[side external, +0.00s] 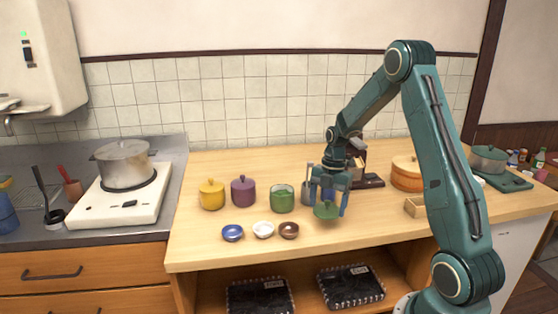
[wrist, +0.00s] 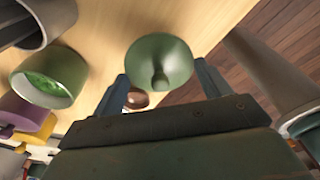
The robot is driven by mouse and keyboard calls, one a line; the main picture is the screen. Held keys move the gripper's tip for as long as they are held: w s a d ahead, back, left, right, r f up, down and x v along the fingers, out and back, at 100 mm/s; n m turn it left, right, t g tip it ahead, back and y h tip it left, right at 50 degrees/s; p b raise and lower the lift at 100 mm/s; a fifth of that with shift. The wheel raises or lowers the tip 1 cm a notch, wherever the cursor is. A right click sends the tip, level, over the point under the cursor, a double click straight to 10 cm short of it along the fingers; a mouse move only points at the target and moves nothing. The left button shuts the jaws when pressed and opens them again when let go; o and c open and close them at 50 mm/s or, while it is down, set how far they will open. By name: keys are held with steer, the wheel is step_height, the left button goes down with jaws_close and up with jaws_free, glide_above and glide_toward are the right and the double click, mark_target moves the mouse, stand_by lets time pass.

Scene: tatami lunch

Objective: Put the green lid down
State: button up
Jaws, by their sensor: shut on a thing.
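The green lid (side external: 326,212) is held in my gripper (side external: 328,203), low over the front part of the wooden counter (side external: 210,252). I cannot tell whether it touches the wood. In the wrist view the lid (wrist: 160,53) is round, with its knob pointing toward my gripper (wrist: 163,88), between the two fingers. The green pot (side external: 282,199) stands lidless to the left of my gripper. Green contents show inside the pot in the wrist view (wrist: 48,78).
A yellow pot (side external: 211,194) and a purple pot (side external: 244,191) stand lidded further left. Blue (side external: 232,233), white (side external: 263,230) and brown (side external: 289,230) bowls sit in front. A grey container (side external: 308,191) is close behind my gripper.

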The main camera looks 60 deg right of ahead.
mark_target(325, 226)
steer(key=shift+f, duration=0.25)
steer(key=shift+f, duration=2.05)
steer(key=shift+f, duration=0.15)
steer(key=o, duration=1)
steer(key=r, duration=0.4)
steer(key=d+r, duration=0.1)
steer(key=r, duration=0.3)
steer(key=d+r, duration=0.1)
steer(key=r, duration=0.3)
steer(key=shift+r, duration=0.1)
steer(key=shift+a, duration=0.15)
